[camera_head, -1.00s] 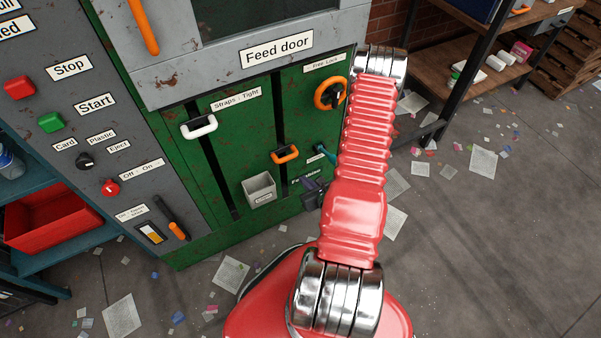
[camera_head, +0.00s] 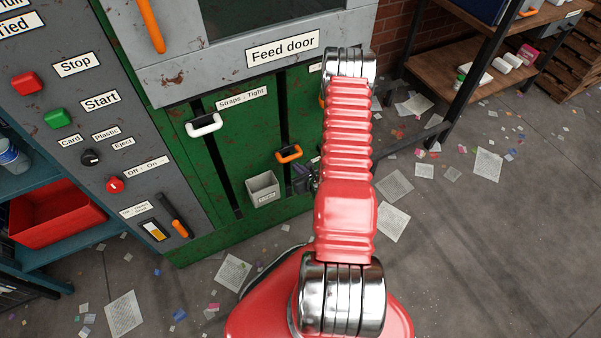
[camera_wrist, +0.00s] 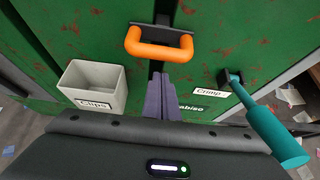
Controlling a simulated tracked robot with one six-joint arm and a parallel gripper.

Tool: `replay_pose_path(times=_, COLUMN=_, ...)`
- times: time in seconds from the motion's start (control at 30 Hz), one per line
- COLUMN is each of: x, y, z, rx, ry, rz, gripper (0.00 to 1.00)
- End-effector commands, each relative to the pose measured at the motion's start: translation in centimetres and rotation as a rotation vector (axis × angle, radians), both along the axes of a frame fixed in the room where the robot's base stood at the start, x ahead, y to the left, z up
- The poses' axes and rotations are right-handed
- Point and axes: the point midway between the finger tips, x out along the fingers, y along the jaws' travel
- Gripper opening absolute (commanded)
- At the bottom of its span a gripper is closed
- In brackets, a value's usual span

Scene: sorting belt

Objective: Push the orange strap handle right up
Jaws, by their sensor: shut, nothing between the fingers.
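In the wrist view the orange handle (camera_wrist: 158,44) is a U-shaped loop on a dark bracket. My gripper (camera_wrist: 160,82) is shut and empty, its fingertips just below the handle's loop; I cannot tell whether they touch it. In the head view my red arm hides part of the gripper (camera_head: 308,178). A white handle (camera_head: 204,125) sits higher in the left-hand slot.
A grey clips bin (camera_head: 262,189) is fixed on the panel left of my gripper. A teal crimp lever (camera_wrist: 270,120) sticks out on the right. The grey control panel (camera_head: 75,130) stands at the left, a shelf (camera_head: 470,85) at the right.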

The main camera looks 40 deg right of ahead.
Motion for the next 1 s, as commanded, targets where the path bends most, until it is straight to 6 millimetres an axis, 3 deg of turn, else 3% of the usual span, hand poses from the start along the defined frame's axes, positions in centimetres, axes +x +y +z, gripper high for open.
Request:
replay_pose_path(times=0.2, x=0.3, y=-0.1, z=1.6, rx=-0.001, ry=0.001, rz=0.001, gripper=0.0)
replay_pose_path(times=0.6, x=0.3, y=-0.7, z=1.9, rx=-0.001, ry=0.0, rz=-0.003, gripper=0.0)
replay_pose_path(times=1.0, x=1.0, y=0.6, z=3.3, rx=-0.001, ry=-0.002, rz=0.018, gripper=0.0)
